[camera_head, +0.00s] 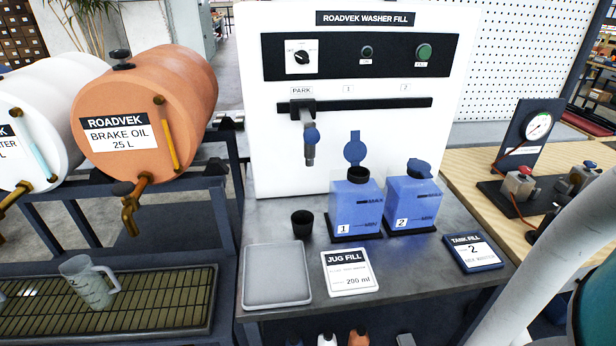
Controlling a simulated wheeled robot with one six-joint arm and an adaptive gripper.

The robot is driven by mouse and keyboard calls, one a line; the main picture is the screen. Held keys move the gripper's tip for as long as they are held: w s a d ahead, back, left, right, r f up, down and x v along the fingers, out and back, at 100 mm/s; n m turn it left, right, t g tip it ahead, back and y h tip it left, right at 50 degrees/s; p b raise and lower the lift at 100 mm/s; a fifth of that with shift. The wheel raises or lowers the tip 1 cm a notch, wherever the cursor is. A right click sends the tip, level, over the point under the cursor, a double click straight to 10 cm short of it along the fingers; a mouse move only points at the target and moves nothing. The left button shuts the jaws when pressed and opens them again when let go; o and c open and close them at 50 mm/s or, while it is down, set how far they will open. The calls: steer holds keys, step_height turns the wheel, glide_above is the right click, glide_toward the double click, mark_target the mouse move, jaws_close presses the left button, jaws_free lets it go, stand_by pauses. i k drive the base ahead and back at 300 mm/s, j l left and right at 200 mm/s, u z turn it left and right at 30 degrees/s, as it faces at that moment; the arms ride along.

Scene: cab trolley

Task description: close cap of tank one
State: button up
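Tank one (356,208) is a translucent blue tank with a "1" label, standing on the grey bench in front of the white washer fill machine. Its round blue cap (355,151) stands upright on its hinge behind the dark open neck (358,173). Tank two (411,204), labelled "2", stands close on its right. The blue cap of tank two (419,168) lies tilted at its neck; I cannot tell whether it is fully shut. My gripper is out of view. A pale link of my arm shows at the right edge.
The fill nozzle (310,145) hangs at PARK, left of tank one. A black cup (302,224), a grey tray (277,276), a jug fill card (350,271) and a tank fill card (471,253) lie on the bench. A clear jug (88,282) stands on the grate at left.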

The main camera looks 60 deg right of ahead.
mark_target(355, 151)
steer(key=l+z, duration=0.15)
steer(key=z, duration=0.95)
